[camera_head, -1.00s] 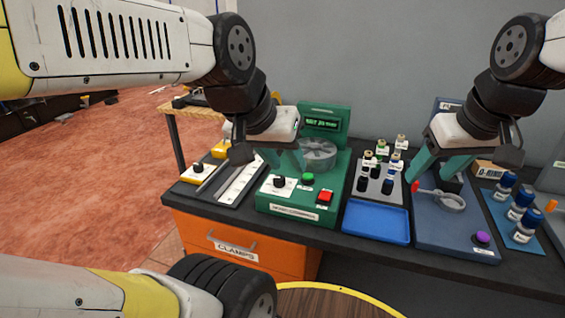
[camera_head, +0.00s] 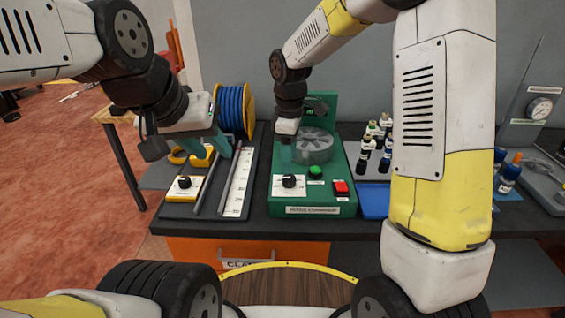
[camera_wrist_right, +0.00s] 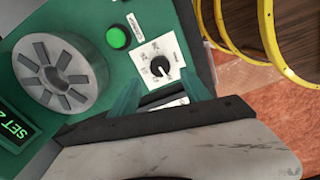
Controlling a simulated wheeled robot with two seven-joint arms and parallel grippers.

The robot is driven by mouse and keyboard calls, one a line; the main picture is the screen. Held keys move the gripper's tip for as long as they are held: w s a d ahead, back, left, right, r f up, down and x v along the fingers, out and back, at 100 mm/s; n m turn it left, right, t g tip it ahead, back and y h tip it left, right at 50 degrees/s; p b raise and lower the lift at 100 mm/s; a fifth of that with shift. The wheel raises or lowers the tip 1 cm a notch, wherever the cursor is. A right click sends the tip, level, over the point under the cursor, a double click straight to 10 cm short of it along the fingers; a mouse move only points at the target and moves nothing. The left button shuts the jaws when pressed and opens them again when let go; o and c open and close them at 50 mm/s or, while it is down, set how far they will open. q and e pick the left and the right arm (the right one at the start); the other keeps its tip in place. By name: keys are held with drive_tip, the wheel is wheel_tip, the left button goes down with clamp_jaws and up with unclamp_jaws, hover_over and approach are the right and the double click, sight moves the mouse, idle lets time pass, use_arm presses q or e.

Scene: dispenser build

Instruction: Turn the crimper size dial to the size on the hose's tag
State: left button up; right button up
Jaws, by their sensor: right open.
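The green crimper (camera_head: 313,208) stands on the dark bench with a grey round die head (camera_head: 313,145). Its black size dial (camera_head: 290,181) sits on a white plate at the front left; it also shows in the right wrist view (camera_wrist_right: 160,67), where the plate's marks are too small to read. A green display (camera_wrist_right: 15,128) partly reads "SET 2". My right gripper (camera_wrist_right: 158,80) is open and empty above the crimper, fingers on either side of the dial plate in that view. Blue hose (camera_head: 232,110) lies coiled on a yellow reel; no tag is readable.
A yellow unit with another black knob (camera_head: 184,182) and a white ruler strip (camera_head: 238,182) lie left. Bottles (camera_head: 367,145) and a blue tray (camera_head: 373,202) stand right, partly behind my right arm.

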sight(289, 177)
wheel_tip(289, 177, down, 6)
drive_tip(key=shift+f, duration=0.25)
clamp_jaws()
idle(0.3)
